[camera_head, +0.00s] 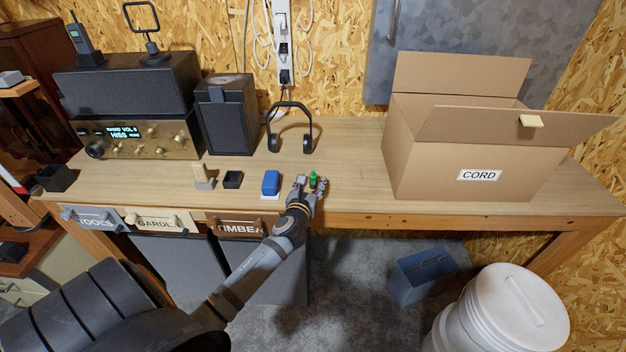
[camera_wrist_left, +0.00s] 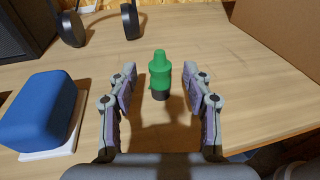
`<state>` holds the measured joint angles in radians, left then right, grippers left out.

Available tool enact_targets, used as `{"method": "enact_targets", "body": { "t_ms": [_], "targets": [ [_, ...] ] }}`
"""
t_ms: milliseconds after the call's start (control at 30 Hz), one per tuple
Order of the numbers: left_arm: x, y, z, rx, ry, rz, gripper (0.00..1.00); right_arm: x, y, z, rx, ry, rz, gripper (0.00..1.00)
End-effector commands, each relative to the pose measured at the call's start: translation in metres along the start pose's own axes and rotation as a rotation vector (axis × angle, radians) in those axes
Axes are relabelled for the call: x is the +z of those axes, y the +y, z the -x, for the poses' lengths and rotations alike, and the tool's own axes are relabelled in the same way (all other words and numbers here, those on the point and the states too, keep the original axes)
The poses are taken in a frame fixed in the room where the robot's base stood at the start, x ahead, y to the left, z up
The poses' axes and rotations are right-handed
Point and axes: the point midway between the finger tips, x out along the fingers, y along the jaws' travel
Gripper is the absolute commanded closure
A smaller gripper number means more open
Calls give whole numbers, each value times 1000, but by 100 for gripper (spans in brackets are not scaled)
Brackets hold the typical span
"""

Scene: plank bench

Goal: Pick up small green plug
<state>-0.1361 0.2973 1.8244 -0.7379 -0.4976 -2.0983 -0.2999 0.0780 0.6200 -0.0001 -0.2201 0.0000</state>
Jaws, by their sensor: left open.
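The small green plug (camera_head: 313,180) stands upright on the wooden bench near its front edge. In the left wrist view the green plug (camera_wrist_left: 160,72) has a narrow rounded top and a dark base. My left gripper (camera_head: 309,183) is open, with one finger on each side of the plug. In the left wrist view the fingers of the left gripper (camera_wrist_left: 160,75) show clear gaps to the plug on both sides. The plug appears just between or slightly beyond the fingertips. My right gripper is not in view.
A blue block (camera_head: 271,182) on a white pad sits left of the gripper. Black headphones (camera_head: 290,128) stand behind. A cardboard box (camera_head: 430,160) labelled CORD stands to the right. A small black box (camera_head: 233,179) lies further left. Bench between plug and cardboard box is clear.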

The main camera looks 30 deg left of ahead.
Motion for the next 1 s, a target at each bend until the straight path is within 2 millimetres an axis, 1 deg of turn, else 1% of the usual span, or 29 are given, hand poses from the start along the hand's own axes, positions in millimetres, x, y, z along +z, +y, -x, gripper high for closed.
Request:
{"method": "enact_targets", "body": {
  "t_ms": [33, 133, 200, 367, 467, 700, 767, 1000],
  "targets": [
    [2, 0, -9, 0, -1, 1, 50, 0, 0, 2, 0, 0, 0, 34],
    [1, 0, -20, 0, 0, 1, 50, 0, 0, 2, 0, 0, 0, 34],
    [0, 0, -23, 0, 1, 0, 50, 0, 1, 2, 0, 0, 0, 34],
    [0, 0, -23, -1, 0, 0, 50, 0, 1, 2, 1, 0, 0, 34],
    [0, 0, -22, -1, 1, 0, 60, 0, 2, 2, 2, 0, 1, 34],
    [0, 0, -22, 0, 1, 0, 93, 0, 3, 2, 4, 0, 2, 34],
    [0, 0, -22, 0, 1, 0, 100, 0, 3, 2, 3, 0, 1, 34],
    [0, 0, -22, 0, 1, 0, 100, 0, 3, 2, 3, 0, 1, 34]
  ]
}}
